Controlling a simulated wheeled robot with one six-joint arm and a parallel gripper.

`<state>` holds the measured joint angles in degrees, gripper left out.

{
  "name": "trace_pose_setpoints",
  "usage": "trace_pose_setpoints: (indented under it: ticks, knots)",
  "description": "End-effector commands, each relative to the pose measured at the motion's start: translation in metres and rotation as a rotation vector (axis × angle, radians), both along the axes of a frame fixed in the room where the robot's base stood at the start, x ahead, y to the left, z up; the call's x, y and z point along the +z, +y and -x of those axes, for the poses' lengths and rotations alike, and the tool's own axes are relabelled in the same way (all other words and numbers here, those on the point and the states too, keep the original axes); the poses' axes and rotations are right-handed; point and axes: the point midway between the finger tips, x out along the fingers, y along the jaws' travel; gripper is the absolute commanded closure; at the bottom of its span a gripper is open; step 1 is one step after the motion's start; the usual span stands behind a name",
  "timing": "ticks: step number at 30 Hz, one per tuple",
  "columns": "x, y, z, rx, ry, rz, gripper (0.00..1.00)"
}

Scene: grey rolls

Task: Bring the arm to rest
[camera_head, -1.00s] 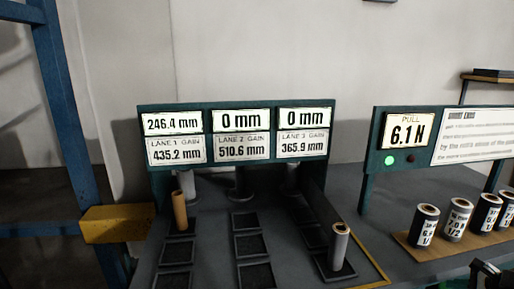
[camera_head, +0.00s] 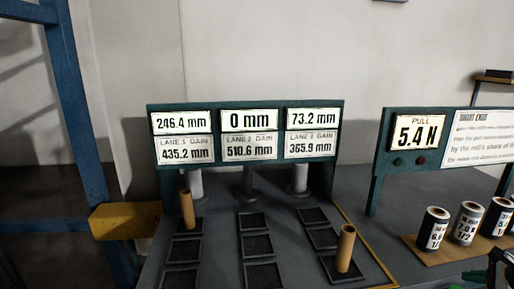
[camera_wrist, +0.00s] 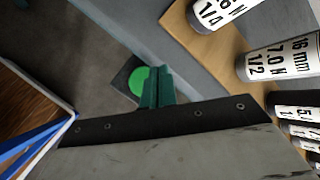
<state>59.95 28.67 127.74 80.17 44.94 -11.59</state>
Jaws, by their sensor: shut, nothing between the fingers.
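My gripper (camera_wrist: 155,72) shows in the wrist view as two teal fingers pressed together with nothing between them. The fingertips are beside a green disc (camera_wrist: 138,80) on a dark square pad; I cannot tell whether they touch it. In the head view only a dark part of my arm and a little of the gripper show at the lower right edge, partly cut off by the frame. A bare brown core (camera_head: 345,248) stands upright on the front pad of the right lane. Another brown core (camera_head: 187,209) stands on the back pad of the left lane.
A display board (camera_head: 248,136) reads 246.4, 0 and 73.2 mm. A pull sign (camera_head: 418,132) reads 5.4 N. Several labelled rolls (camera_head: 433,229) stand on a wooden board at the right. A yellow block (camera_head: 122,221) is at the left. Middle lane pads (camera_head: 258,247) are empty.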

Motion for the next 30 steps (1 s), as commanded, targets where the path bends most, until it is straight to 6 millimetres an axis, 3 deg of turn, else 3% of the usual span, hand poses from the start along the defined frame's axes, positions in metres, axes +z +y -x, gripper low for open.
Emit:
trace_pose_setpoints:
  ticks: [6,11,20,24,30]
  knots:
    - [0.001,0.003,0.0,0.007,-0.004,-0.016,1.0]
    - [0.0,0.033,0.014,0.133,0.022,-0.056,1.0]
    - [0.074,0.147,0.039,0.668,0.096,0.032,1.0]
    - [0.112,0.202,0.061,0.955,0.154,0.134,1.0]
    - [0.158,0.262,0.105,1.328,0.252,0.338,1.0]
